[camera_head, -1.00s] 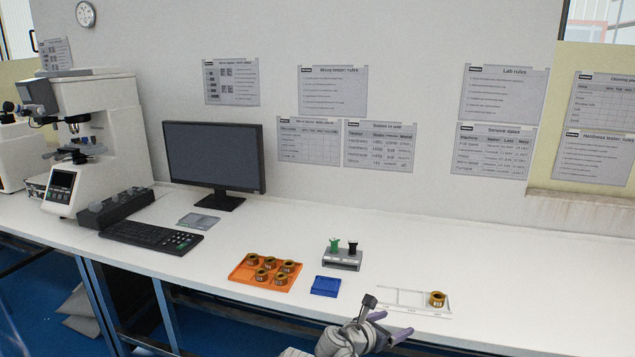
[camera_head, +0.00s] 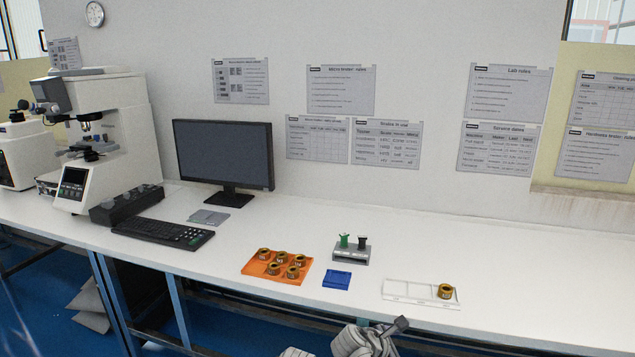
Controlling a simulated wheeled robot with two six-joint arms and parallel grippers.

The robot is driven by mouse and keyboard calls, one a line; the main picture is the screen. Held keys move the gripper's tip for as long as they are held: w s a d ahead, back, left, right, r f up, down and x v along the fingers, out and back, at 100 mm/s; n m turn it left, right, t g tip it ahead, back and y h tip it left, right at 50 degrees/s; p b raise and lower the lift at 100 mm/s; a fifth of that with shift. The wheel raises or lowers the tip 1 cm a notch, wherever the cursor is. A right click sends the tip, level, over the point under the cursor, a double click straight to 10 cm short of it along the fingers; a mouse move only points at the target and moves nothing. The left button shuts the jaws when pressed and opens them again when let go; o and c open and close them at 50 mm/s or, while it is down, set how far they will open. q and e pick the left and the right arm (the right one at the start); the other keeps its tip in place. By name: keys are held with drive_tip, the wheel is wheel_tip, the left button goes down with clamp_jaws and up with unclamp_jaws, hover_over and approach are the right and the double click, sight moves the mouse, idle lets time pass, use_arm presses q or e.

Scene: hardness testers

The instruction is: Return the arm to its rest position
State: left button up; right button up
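One arm with its gripper (camera_head: 385,338) shows at the bottom centre, below the table's front edge. Its fingers are not clearly seen, so I cannot tell whether it is open or shut, and no object shows in it. I cannot be sure from its place which side it comes from, but it lies right of the picture's middle and I take it as my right arm. My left gripper is out of view. A white marked tray (camera_head: 408,291) on the table holds one brass-coloured ring-like sample (camera_head: 445,291) in its right-hand section.
An orange tray (camera_head: 250,268) holds several similar samples. A blue block (camera_head: 337,279) and a grey stand (camera_head: 351,252) with green and black pieces are beside it. A monitor (camera_head: 223,155), keyboard (camera_head: 162,231) and hardness tester (camera_head: 103,135) stand left. The table's right side is clear.

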drive_tip(key=s+a+f+m+g+y, duration=0.3)
drive_tip(key=s+f+m+g+y, duration=0.45)
drive_tip(key=m, duration=1.25)
drive_tip(key=s+a+f+n, duration=0.1)
drive_tip(key=s+a+n, duration=0.2)
drive_tip(key=s+a, duration=0.65)
wheel_tip(320, 180, up, 15)
drive_tip(key=a+p, duration=0.2)
drive_tip(key=p, duration=1.3)
drive_tip(key=shift+w+n+t, duration=0.3)
drive_tip(key=shift+w+t, duration=0.05)
drive_tip(key=shift+t, duration=0.1)
